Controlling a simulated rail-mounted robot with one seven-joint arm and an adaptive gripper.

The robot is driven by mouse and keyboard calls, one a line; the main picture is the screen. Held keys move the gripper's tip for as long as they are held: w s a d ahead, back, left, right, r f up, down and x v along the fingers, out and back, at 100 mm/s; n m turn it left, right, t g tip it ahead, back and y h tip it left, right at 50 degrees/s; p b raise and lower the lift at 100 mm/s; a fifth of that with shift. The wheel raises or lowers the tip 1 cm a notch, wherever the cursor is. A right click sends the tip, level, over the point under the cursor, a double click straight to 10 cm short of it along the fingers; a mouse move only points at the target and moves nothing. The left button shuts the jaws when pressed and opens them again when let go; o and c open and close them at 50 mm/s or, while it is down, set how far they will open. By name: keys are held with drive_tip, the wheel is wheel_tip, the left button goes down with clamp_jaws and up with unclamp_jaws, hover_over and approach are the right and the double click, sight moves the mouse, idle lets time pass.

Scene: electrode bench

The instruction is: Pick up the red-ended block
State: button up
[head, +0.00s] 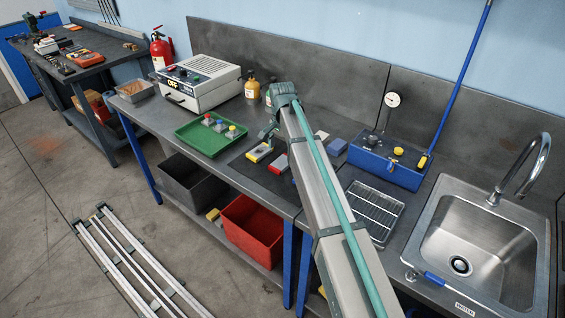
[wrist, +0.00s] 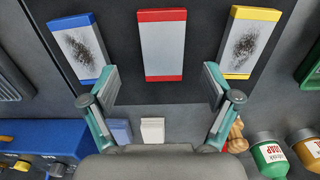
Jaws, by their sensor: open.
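The red-ended block (wrist: 163,45) lies on a dark mat (wrist: 116,50), in the upper middle of the wrist view. Its face is plain pale grey with red ends. It also shows in the head view (head: 279,164), partly beside my arm. A blue-ended block (wrist: 80,46) lies to its left and a yellow-ended block (wrist: 249,42) to its right in the wrist view; both have dark smudges. My gripper (wrist: 160,82) is open and empty, its fingers apart on either side of the red-ended block's near end. Its height above the block is hard to tell.
A green tray (head: 186,136) with small coloured-top items sits left of the mat. A white oven-like box (head: 200,83) stands behind it. A blue case (head: 385,165), a wire rack (head: 370,212) and a sink (head: 480,240) are to the right. Soap bottles (wrist: 269,152) stand near my gripper.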

sight(282, 162)
drive_tip(key=shift+w+f+p, duration=0.15)
drive_tip(key=shift+f+p, duration=0.5)
drive_tip(key=shift+f, duration=0.75)
drive_tip(key=shift+w+f+p, duration=0.1)
drive_tip(key=shift+f+p, duration=0.55)
drive_tip(key=shift+f, duration=0.75)
clamp_jaws()
